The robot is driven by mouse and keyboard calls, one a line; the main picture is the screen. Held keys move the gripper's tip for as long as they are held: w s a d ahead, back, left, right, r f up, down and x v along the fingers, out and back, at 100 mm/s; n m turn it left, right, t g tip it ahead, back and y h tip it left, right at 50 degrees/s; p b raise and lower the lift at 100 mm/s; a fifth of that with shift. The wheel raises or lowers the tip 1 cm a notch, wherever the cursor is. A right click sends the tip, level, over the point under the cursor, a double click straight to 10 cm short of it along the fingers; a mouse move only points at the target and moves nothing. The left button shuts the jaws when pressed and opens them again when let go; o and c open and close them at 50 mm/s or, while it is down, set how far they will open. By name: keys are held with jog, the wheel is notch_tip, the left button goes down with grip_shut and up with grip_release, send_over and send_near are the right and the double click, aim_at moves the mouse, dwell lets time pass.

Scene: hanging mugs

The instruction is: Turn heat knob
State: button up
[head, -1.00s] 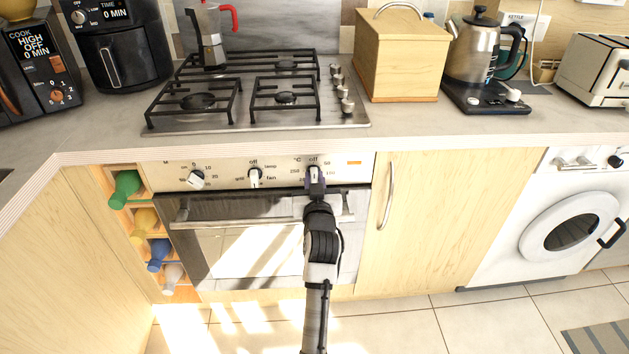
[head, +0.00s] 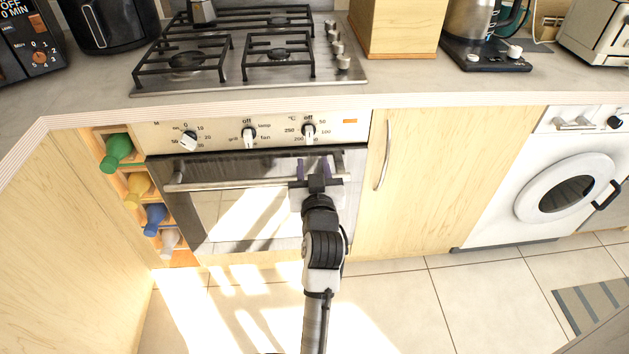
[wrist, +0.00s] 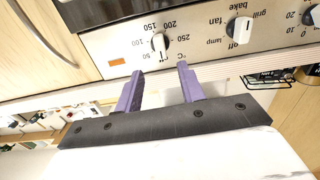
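The heat knob (head: 309,131) is the right-hand white knob on the oven panel, under the °C mark and ringed by temperature numbers. It also shows in the wrist view (wrist: 158,43), upside down.
The function knob (head: 249,136) and timer knob (head: 188,141) are to the left. The oven handle (head: 240,180) runs across the door by my gripper. The worktop edge (head: 420,103) overhangs the panel. The floor in front is clear.

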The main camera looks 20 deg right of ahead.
jog(key=v, duration=0.4)
jog(key=shift+w, duration=0.1)
dwell(0.3)
